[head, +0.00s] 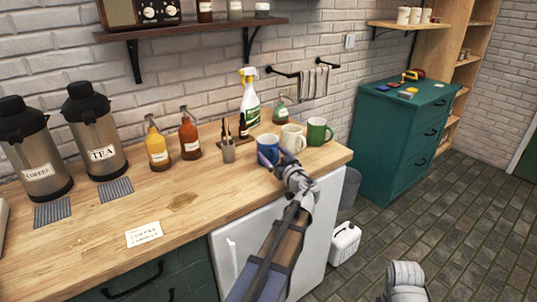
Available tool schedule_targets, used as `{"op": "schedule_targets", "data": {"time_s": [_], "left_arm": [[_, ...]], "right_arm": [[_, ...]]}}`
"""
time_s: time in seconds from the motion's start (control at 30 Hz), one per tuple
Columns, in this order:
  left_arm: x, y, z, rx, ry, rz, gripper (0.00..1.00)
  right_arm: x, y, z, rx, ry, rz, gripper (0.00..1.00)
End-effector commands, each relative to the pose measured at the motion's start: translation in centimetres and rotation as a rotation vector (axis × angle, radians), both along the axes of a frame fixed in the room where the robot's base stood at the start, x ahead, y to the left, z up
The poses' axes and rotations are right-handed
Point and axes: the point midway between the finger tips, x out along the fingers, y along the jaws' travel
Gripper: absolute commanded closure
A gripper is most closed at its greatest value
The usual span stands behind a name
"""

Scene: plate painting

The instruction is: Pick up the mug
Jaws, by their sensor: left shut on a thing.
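Three mugs stand in a row near the right end of the wooden counter (85,235): a blue mug (267,146), a cream mug (293,137) and a green mug (317,131). My left gripper (273,159) reaches over the counter's front edge and is shut on the near side of the blue mug. Its fingers hide part of that mug. The mug looks upright; I cannot tell whether it is clear of the counter.
A brush holder (228,150), syrup bottles (190,139) and a spray bottle (250,103) stand left of and behind the mugs. Two dispensers (93,135) are farther left. A green cabinet (385,140) stands to the right. The counter's front middle is mostly clear.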

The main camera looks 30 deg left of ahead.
Motion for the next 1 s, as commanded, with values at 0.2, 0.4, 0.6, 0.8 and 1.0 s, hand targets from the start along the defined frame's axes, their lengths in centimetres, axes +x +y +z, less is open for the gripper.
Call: {"op": "schedule_targets", "data": {"time_s": [0.2, 0.4, 0.6, 0.8, 1.0], "left_arm": [[-0.01, -0.01, 0.0, 0.0, 0.0, 0.0, 0.62], [0.0, 0.0, 0.0, 0.0, 0.0, 0.0, 0.84], [0.0, 0.0, 0.0, 0.0, 0.0, 0.0, 1.0], [0.01, 0.01, -0.01, 0.0, 0.0, 0.0, 1.0], [0.0, 0.0, -0.01, 0.0, 0.0, 0.0, 1.0]], "right_arm": [[0.0, 0.0, 0.0, 0.0, 0.0, 0.0, 0.5], [0.0, 0.0, 0.0, 0.0, 0.0, 0.0, 0.5], [0.0, 0.0, 0.0, 0.0, 0.0, 0.0, 0.5], [0.0, 0.0, 0.0, 0.0, 0.0, 0.0, 0.5], [0.0, 0.0, 0.0, 0.0, 0.0, 0.0, 0.5]]}}
